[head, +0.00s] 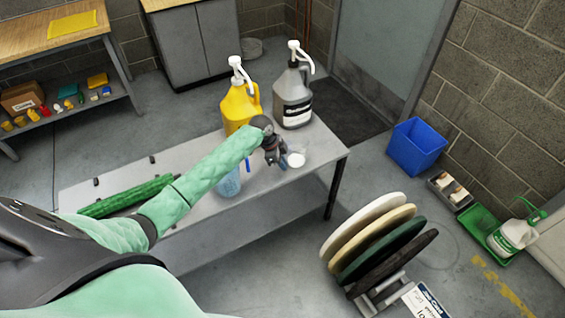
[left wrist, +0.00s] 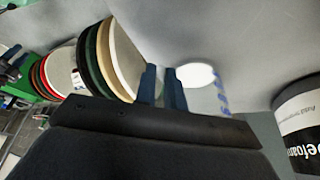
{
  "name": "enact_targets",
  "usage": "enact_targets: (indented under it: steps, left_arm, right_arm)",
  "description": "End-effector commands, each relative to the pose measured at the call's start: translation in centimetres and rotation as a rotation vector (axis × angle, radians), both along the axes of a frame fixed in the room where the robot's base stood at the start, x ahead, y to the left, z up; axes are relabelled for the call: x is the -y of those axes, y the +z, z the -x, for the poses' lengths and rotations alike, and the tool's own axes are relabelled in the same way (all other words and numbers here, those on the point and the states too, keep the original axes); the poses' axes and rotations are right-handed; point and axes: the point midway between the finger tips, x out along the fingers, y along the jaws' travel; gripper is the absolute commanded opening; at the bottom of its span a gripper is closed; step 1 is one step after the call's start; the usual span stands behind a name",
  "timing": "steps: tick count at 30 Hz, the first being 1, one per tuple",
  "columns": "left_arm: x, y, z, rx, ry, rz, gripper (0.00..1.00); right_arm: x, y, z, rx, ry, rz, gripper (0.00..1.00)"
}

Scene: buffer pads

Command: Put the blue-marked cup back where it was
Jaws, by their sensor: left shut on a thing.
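The blue-marked cup (left wrist: 222,95) is a clear cup with a row of blue marks on its side and a white disc of contents or base. In the head view a clear cup with a white patch (head: 296,160) shows at my left gripper (head: 279,157), over the right part of the grey table. In the left wrist view the two blue fingers of my left gripper (left wrist: 162,88) are close together at the cup's edge, shut on it. Whether the cup touches the table is unclear. A bluish clear vessel (head: 228,182) stands near the table's front edge, partly behind my forearm. My right gripper is not in view.
A yellow pump jug (head: 240,105) and a grey pump jug (head: 293,97) stand at the table's back. A green roll (head: 125,196) lies at its left. A rack of round pads (head: 372,240), a blue bin (head: 416,146) and a green tray (head: 484,228) are on the floor at right.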

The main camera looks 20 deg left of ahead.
Motion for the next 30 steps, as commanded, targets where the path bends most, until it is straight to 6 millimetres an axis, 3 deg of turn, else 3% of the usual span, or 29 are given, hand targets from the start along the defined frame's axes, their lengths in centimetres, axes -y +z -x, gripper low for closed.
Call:
enact_targets:
  steps: [1, 2, 4, 5, 14, 19, 21, 30]
  left_arm:
    - [0.0, -0.1, 0.0, 0.000, 0.000, 0.000, 0.00]
    - [0.0, -0.1, 0.0, 0.000, 0.000, 0.000, 0.17]
    - [0.0, -0.1, 0.0, 0.000, 0.000, 0.000, 0.30]
    - [0.0, -0.1, 0.0, 0.000, 0.000, 0.000, 0.33]
    - [0.0, 0.1, 0.0, 0.000, 0.000, 0.000, 0.33]
    - [-0.5, 1.3, 0.1, 0.001, 0.000, 0.000, 0.33]
    - [-1.0, 2.3, 0.2, 0.003, -0.001, -0.002, 0.33]
    - [-3.1, 7.7, 0.8, 0.003, -0.001, -0.002, 0.33]
  right_arm:
    - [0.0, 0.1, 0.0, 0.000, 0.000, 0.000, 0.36]
    - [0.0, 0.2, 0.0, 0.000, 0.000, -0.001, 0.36]
    - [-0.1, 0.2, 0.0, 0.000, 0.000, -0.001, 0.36]
    - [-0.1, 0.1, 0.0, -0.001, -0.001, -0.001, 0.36]
    - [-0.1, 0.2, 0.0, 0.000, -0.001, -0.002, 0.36]
    - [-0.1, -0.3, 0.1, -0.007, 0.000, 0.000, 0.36]
    - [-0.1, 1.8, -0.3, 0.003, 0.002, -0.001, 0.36]
    - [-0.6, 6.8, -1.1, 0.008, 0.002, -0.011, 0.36]
